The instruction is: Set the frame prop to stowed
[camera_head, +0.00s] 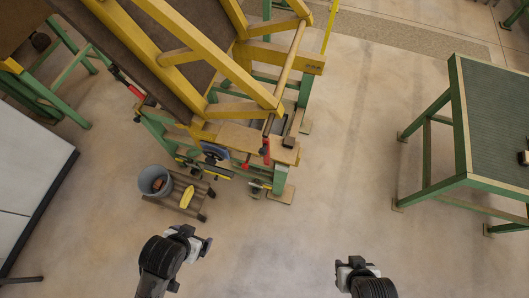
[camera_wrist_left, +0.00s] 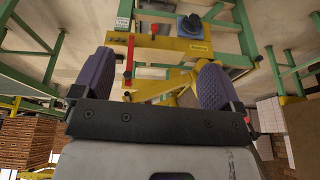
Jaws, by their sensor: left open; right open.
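A yellow frame (camera_head: 210,57) slants over a green-legged stand at the top middle of the head view. A slim tan bar (camera_head: 291,58), which looks like the prop, runs along its right side down to a dark and red end (camera_head: 266,147); I cannot tell how it is seated. My left gripper (camera_head: 198,243) is below the stand and apart from it. In the left wrist view its purple pads stand apart with nothing between them (camera_wrist_left: 155,85); a yellow beam (camera_wrist_left: 165,42) is ahead. My right gripper (camera_head: 357,266) is open and empty over bare floor at the bottom.
A grey bucket (camera_head: 154,181) and a yellow item (camera_head: 187,196) sit on a low rack below the stand. A green-topped table (camera_head: 490,115) stands at the right. A white cabinet (camera_head: 25,185) is at the left. The floor between the stand and the table is clear.

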